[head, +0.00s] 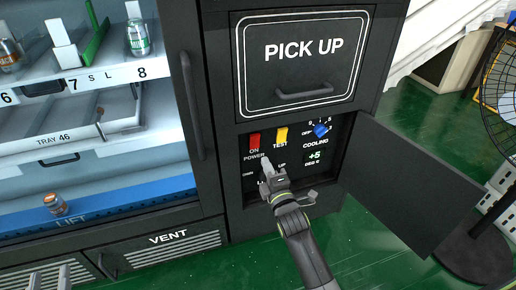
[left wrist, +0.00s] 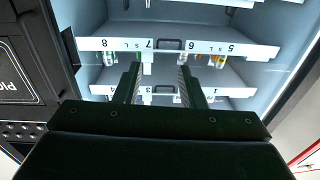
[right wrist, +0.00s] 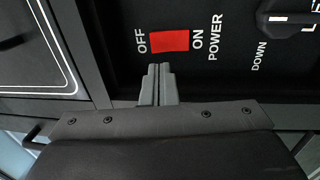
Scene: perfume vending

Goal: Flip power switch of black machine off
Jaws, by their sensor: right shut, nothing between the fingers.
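The black machine (head: 190,100) has an open control recess at its lower right. The red power switch (head: 254,139) is at the recess's left, above the "ON POWER" lettering. In the right wrist view the red switch (right wrist: 169,41) lies between the "OFF" and "ON" labels; its tilt cannot be told. My right gripper (head: 266,162) is shut and empty, just below the switch. Its fingertips (right wrist: 158,68) appear close to the switch, with a small gap in the picture. My left gripper (head: 50,278) is open and empty, low at the left; its spread fingers (left wrist: 158,80) face the shelves.
A yellow test switch (head: 281,135) and a blue cooling knob (head: 321,130) sit right of the red switch. The recess door (head: 405,185) stands open to the right. The pick-up hatch (head: 303,62) is above. A black fan (head: 490,120) stands at the far right.

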